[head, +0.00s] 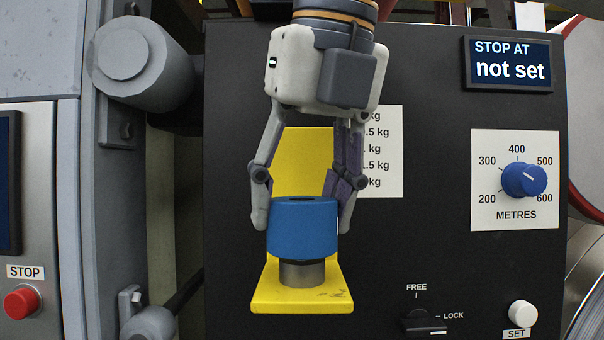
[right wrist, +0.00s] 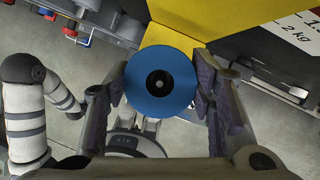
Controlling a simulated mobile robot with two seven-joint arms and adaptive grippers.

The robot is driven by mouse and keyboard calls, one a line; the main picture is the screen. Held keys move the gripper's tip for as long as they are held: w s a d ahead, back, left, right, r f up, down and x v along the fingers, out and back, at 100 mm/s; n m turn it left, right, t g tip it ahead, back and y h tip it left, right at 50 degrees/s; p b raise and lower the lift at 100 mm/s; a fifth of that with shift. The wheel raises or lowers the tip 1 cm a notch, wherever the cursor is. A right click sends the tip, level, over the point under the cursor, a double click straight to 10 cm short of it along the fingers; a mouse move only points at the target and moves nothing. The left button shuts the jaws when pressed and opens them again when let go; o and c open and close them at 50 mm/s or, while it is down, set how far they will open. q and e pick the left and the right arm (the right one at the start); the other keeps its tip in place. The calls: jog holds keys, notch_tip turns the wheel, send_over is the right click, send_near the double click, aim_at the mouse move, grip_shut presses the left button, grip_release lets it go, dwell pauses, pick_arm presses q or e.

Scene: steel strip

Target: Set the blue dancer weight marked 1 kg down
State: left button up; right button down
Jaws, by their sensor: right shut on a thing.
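The blue dancer weight (head: 302,232) is a round blue cylinder with a hole in its top. It sits above a yellow bracket shelf (head: 270,300), around or over a grey metal post (head: 302,274) that shows below it. My right gripper (head: 302,215) comes down from above and is shut on the weight, one finger on each side. The weight (right wrist: 160,82) also shows in the right wrist view between the fingers, with a small pale round end in its dark hole. The marking on the weight is not visible.
Behind is a black panel (head: 430,235) with a kg scale label (head: 385,150) partly hidden by my gripper. A blue metres knob (head: 524,180), a free/lock switch (head: 424,320) and a white set button (head: 523,313) are to the right. A red stop button (head: 21,302) is far left.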

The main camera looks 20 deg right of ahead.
jog(key=shift+f, duration=0.25)
dwell(0.6)
jog(key=c, duration=0.6)
grip_release()
jog(key=shift+c, duration=0.2)
jog(key=shift+f, duration=0.1)
jog(key=v, duration=0.7)
jog(key=shift+r, duration=0.3)
jog(key=shift+s, duration=0.15)
